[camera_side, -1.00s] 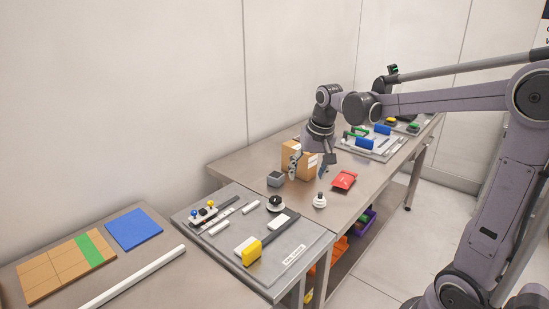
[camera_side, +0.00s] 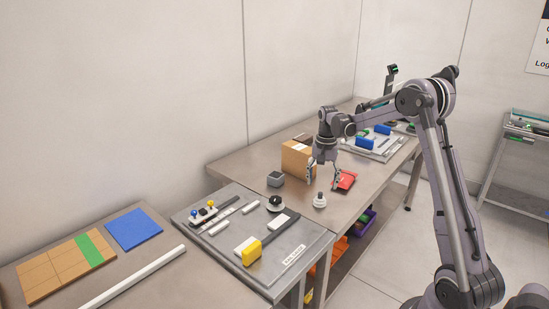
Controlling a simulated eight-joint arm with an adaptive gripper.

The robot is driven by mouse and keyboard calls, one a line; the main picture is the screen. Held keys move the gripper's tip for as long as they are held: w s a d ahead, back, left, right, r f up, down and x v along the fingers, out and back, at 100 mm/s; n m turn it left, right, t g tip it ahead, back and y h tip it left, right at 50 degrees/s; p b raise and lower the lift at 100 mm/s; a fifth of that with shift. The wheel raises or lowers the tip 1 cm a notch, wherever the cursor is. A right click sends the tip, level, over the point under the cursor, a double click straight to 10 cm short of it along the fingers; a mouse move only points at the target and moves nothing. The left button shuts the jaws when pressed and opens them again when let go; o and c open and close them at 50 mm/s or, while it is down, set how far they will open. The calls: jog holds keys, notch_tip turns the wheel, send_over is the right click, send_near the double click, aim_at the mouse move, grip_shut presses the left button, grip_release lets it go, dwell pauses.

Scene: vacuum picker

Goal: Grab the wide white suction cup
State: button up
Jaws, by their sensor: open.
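The wide white suction cup (camera_side: 320,201) stands upright on the metal table near its front edge, with a narrow stem above a wider base. My gripper (camera_side: 323,185) points down with its fingers spread apart and empty. In the picture it is just above and behind the cup, with one finger to the left and one to the right. I cannot tell how far apart in depth the fingers and cup are.
A cardboard box (camera_side: 297,159) stands behind my gripper, and a small grey cube (camera_side: 275,179) is to its left. A red item (camera_side: 345,181) lies close to the right finger. The grey tray (camera_side: 255,281) holds a yellow block (camera_side: 251,252). Bare table lies around the white cup.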

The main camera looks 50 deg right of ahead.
aim_at(321, 193)
jog(key=shift+w+f, duration=0.15)
jog(key=shift+f, duration=3.2)
jog(key=c, duration=1)
